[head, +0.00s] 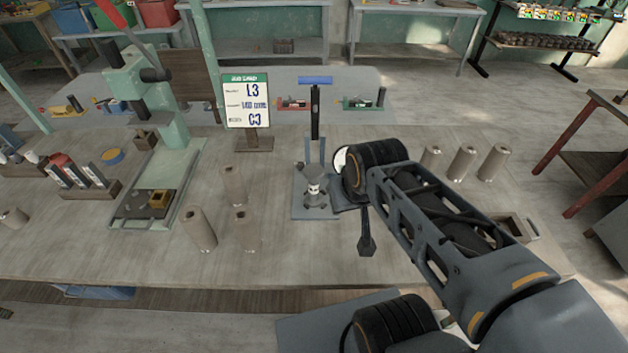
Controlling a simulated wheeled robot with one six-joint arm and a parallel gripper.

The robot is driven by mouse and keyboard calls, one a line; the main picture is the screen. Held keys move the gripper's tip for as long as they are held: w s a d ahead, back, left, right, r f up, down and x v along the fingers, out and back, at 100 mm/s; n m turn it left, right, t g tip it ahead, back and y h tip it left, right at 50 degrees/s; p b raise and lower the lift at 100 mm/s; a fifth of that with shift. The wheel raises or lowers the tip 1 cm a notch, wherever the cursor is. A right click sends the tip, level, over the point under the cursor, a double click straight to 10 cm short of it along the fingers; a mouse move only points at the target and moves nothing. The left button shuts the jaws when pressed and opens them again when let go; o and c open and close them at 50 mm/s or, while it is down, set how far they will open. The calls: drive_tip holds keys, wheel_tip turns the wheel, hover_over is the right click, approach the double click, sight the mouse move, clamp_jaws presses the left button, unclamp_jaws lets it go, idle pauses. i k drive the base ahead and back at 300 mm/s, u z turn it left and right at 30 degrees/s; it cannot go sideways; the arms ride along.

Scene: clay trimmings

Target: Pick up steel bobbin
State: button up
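No single thing is plainly marked as the steel bobbin. Several grey-brown cylinders with a hole in the top stand upright on the bench; three are left of centre, at the front left (198,230), the back (234,186) and the front right (245,231). A small silvery piece (314,188) sits low in a blue-handled fixture (315,211) at the middle. My arm reaches in from the lower right. My gripper (364,238) shows only as a dark part hanging below the wrist, just right of the fixture; its fingers cannot be made out.
Three more cylinders (463,163) stand right, behind my arm. The front-centre of the workbench (300,262) is clear.

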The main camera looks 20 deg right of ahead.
sight(313, 171)
drive_tip(key=u, duration=0.4)
drive_tip(key=k, duration=0.35)
drive_tip(key=u, duration=1.55)
